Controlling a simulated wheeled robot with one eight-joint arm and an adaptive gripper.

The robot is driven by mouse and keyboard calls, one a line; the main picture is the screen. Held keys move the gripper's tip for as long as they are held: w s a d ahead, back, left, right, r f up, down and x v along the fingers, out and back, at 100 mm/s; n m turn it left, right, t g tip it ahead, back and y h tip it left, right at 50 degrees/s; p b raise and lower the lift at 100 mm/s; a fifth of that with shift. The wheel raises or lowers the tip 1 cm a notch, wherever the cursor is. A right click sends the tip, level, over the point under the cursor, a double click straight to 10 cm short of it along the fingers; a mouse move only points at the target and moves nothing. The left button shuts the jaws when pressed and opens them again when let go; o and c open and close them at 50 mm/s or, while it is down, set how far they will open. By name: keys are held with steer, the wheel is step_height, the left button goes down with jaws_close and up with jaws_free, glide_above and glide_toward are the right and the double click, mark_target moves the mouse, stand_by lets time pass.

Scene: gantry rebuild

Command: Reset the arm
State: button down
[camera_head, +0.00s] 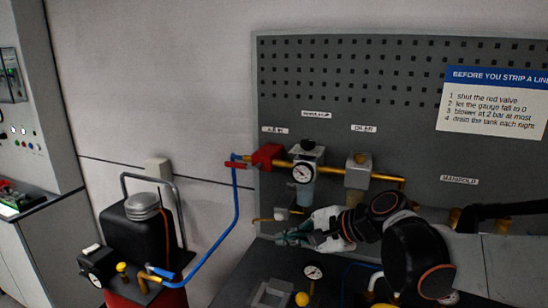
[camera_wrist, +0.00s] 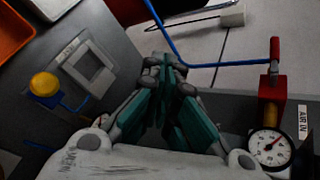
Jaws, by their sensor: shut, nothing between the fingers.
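My gripper (camera_head: 284,237) reaches in from the right in the head view, in front of the panel and below the air line's gauge. Its teal fingers are shut and empty; in the wrist view the fingertips (camera_wrist: 166,64) meet near the middle. My arm runs off to the right, bent, and hides part of the panel's lower right.
A red valve (camera_head: 267,156), a gauge (camera_head: 303,173) and brass pipe sit on the pegboard (camera_head: 340,90) just above my gripper. A blue hose (camera_head: 232,215) runs left to a compressor (camera_head: 140,235). A yellow knob (camera_wrist: 44,84) and grey frame (camera_wrist: 90,66) lie beside the fingers.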

steer(key=s+d+f+n+h, duration=0.2)
steer(key=s+d+n+h, duration=0.2)
steer(key=s+d+n, duration=0.2)
steer(key=s+d+f+n+h, duration=0.3)
steer(key=s+d+n+h, duration=0.2)
steer(key=s+d, duration=0.5)
steer(key=s+n, duration=0.2)
steer(key=s, duration=0.1)
steer(key=shift+t, duration=0.3)
steer(key=shift+s+d, duration=0.1)
steer(key=shift+d, duration=0.05)
